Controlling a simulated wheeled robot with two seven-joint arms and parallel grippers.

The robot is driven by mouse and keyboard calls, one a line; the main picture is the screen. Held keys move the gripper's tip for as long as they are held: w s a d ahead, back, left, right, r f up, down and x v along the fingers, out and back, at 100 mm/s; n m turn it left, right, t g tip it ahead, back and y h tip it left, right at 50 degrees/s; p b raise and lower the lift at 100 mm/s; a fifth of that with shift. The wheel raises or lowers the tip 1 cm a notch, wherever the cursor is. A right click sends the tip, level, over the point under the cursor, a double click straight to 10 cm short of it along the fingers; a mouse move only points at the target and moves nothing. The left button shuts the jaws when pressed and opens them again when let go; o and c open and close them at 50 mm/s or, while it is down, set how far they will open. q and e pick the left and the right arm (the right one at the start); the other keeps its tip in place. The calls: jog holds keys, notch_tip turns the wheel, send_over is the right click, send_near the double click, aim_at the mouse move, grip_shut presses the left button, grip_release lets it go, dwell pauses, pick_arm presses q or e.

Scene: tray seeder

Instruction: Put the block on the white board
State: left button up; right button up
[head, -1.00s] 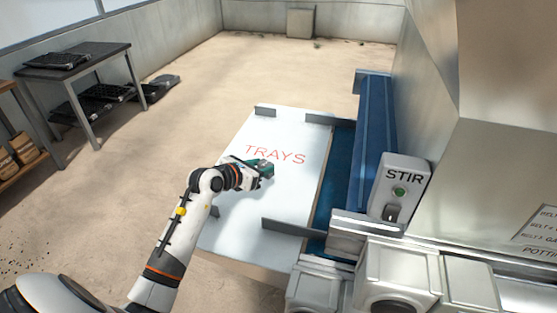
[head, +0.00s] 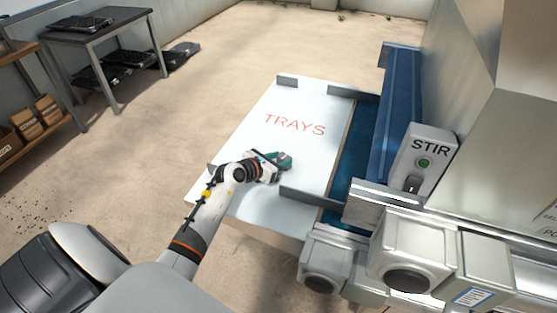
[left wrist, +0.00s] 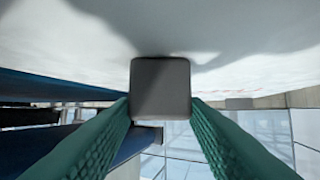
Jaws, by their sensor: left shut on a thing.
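The white board (head: 255,198) is a long flat panel with red TRAYS lettering, running beside the blue conveyor. My left gripper (head: 287,161), with green fingers, is over the near half of the board, below the lettering. In the left wrist view a dark grey block (left wrist: 160,88) sits between the two green fingertips, which are shut on it. The white board surface (left wrist: 60,40) fills the top of that view, close to the block, with shadow around it. I cannot tell whether the block touches the board. The block is hidden in the head view. My right gripper is not in view.
Short grey metal guides (head: 310,196) stand along the board's edges. The blue conveyor (head: 398,115) and the STIR switch box (head: 425,158) are to the right. A table with black trays (head: 95,38) stands at the far left. The board around the lettering is clear.

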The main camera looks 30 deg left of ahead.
pick_arm(q)
jog(key=o, duration=1)
jog(key=shift+r, duration=0.1)
jog(key=v, duration=1.2)
